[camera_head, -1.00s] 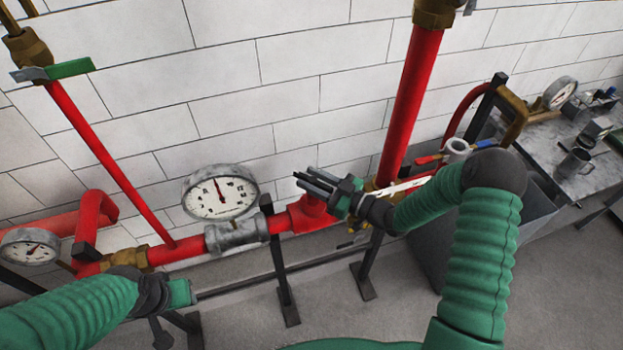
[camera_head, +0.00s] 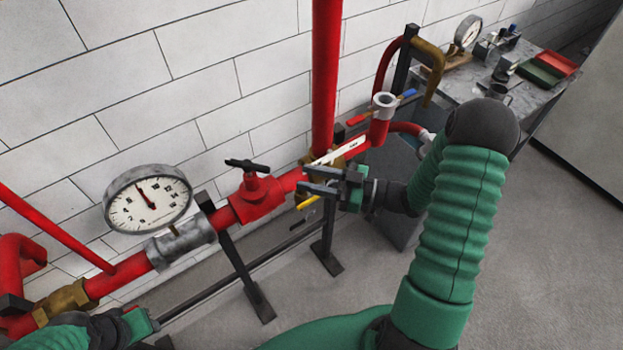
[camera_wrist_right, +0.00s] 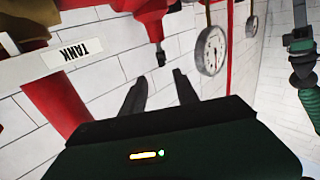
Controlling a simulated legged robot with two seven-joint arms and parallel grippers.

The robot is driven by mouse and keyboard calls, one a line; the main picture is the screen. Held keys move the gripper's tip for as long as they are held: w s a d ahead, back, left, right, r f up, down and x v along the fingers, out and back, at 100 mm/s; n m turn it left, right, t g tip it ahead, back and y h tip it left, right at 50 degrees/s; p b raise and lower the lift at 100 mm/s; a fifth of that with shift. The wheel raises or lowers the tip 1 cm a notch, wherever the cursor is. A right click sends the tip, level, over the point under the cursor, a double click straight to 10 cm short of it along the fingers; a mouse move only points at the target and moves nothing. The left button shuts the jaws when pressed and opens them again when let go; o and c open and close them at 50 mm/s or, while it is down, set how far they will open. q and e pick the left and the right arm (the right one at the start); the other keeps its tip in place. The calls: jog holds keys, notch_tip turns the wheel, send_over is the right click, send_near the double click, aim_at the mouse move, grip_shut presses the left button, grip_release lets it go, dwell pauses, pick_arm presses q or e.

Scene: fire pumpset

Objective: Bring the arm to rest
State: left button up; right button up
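My right gripper (camera_head: 307,179) is raised in front of the red pipe run, its two dark fingers apart. In the right wrist view its fingers (camera_wrist_right: 160,88) show a clear gap with nothing held. A red valve (camera_head: 257,196) with a black T-handle (camera_head: 247,166) is just left of the fingertips in the head view, with no contact visible.
A round gauge (camera_head: 148,199) sits on the pipe left of the valve. A thick red pipe (camera_head: 326,80) rises behind my right gripper. A grey bench (camera_head: 460,90) with a gauge, tools and trays stands at the back right. Floor (camera_head: 540,250) is clear at right.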

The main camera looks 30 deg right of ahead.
dwell(0.3)
jog(key=w+d+f+m+g+h+b, duration=0.1)
jog(key=w+f+m+g+h+b, duration=0.15)
jog(key=w+f+h, duration=0.55)
jog(key=s+a+f+m+g+h+b, duration=0.1)
jog(key=s+a+m+g+h, duration=0.1)
jog(key=s, duration=0.7)
jog(key=s+a+f+m+g+h+b, duration=0.2)
jog(key=s+a+m+g, duration=0.2)
jog(key=s, duration=0.5)
jog(key=a+g, duration=0.2)
jog(key=a, duration=0.1)
jog(key=shift+s+a, duration=0.2)
jog(key=shift+s, duration=0.05)
jog(key=shift+d, duration=0.35)
